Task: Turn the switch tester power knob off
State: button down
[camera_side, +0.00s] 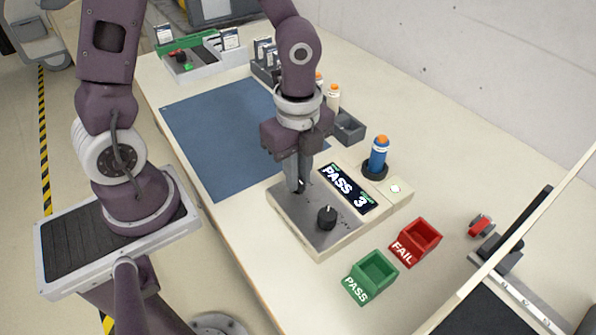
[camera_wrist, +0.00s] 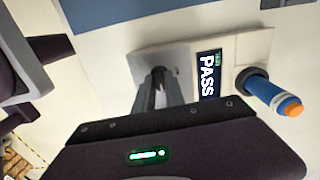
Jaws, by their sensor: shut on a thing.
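The switch tester (camera_side: 284,200) is a beige box with a grey metal top at the front of the bench. Its dark display (camera_side: 346,188) reads PASS and 3, and PASS also shows in the wrist view (camera_wrist: 208,75). A round black knob (camera_side: 327,217) stands uncovered on the metal top, nearer the front. My gripper (camera_side: 299,186) points down over the other end of the metal top, its fingers shut on a small dark knob. In the wrist view my gripper (camera_wrist: 158,78) hides most of that knob. I cannot read the knob's pointer or label.
A blue bottle with an orange cap (camera_side: 379,155) stands in a dark holder beside the tester. A green PASS bin (camera_side: 373,276) and a red FAIL bin (camera_side: 416,241) sit in front. A blue mat (camera_side: 215,130) lies behind, clear.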

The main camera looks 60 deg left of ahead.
jog(key=n, duration=0.8)
jog(key=shift+n, duration=0.4)
jog(key=n, duration=0.4)
jog(key=shift+n, duration=2.5)
jog(key=c, duration=1.4)
grip_release()
jog(key=shift+r, duration=0.15)
